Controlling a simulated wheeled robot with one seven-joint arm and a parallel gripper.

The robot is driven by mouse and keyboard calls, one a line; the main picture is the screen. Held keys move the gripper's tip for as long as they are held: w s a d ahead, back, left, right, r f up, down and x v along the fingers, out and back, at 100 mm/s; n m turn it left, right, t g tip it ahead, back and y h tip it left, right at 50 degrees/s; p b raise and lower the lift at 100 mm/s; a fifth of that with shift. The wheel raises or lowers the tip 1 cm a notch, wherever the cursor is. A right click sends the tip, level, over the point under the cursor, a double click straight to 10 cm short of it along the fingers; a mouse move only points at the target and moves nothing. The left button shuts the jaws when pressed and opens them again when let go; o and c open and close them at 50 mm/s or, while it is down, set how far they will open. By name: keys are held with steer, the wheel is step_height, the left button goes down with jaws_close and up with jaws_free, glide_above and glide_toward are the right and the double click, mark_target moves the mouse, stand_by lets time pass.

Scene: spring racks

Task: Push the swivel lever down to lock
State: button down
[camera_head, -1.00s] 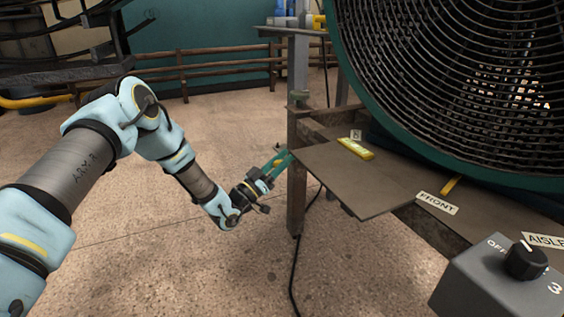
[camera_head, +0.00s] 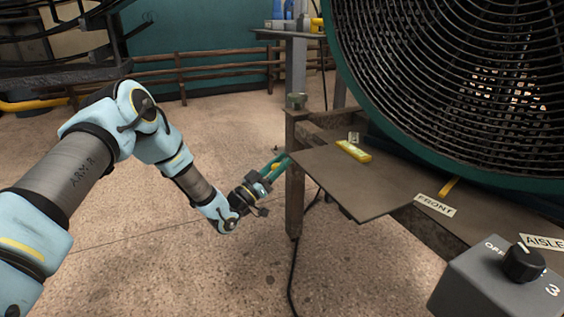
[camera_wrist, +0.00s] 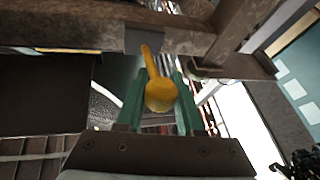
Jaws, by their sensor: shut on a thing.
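The swivel lever shows in the wrist view as a yellow rod with a round yellow knob (camera_wrist: 160,95). Its far end meets a grey metal part (camera_wrist: 146,40) under the rusty frame. My gripper (camera_head: 277,164) is at the left side of the bench's front post in the head view. Its green fingers (camera_wrist: 159,105) are on either side of the knob and shut on it. In the head view, a bit of yellow shows between the fingers; most of the lever is hidden there.
A brown bench plate (camera_head: 365,185) with a yellow-topped piece (camera_head: 354,151) lies right of the post (camera_head: 295,190). A large round fan guard (camera_head: 460,80) stands behind it. A grey knob box (camera_head: 500,285) is at lower right. The floor (camera_head: 150,270) left of the bench is open.

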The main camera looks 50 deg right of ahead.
steer(key=shift+w+a+f, duration=0.15)
steer(key=shift+f, duration=0.35)
steer(key=c, duration=0.8)
jaws_free()
steer(key=shift+o, duration=1.3)
steer(key=shift+r, duration=0.25)
steer(key=s+p+v, duration=0.1)
steer(key=v, duration=0.9)
steer(key=shift+w+a+f, duration=0.15)
steer(key=shift+w+a, duration=0.15)
steer(key=shift+w, duration=0.15)
steer(key=shift+c, duration=0.3)
